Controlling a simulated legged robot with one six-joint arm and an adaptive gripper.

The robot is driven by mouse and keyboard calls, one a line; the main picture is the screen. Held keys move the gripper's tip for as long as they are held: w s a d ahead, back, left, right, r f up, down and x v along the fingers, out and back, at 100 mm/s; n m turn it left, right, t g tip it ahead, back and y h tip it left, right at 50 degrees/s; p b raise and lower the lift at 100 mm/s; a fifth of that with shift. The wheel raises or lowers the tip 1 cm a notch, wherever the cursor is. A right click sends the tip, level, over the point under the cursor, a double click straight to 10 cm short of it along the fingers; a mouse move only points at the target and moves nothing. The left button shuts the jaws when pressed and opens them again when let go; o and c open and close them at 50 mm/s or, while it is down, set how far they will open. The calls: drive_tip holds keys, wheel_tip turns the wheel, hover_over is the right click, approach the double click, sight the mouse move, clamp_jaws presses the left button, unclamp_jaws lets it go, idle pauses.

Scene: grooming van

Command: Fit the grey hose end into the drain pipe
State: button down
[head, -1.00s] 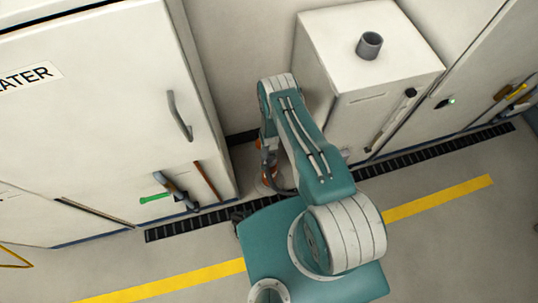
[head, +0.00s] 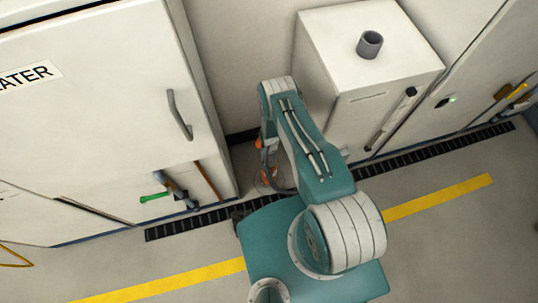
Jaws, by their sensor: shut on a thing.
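My arm reaches over the gap between the tall white cabinet and the white box, then bends down. My gripper (head: 267,172) shows only in part beside the arm link, small and dark with orange parts. It is low in the gap, and its fingertips are hard to make out. It is shut on the grey hose end, which is mostly hidden. A thin dark hose (head: 280,189) curves from there back under my arm. A blue-grey pipe (head: 177,188) stands in the cabinet's lower opening, left of my gripper. I cannot tell whether it is the drain pipe.
A green handle (head: 154,197) and a copper pipe (head: 207,180) flank the blue-grey pipe. The white cabinet (head: 100,110) rises at left. The white box (head: 365,75) carries a grey pipe stub (head: 370,44). A black floor grate (head: 440,142) runs along the wall; the floor in front is clear.

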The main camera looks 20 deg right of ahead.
drive_tip(key=shift+f, duration=0.1)
unclamp_jaws()
wheel_tip(320, 180, up, 12)
drive_tip(key=shift+s+f, duration=0.1)
idle(0.7)
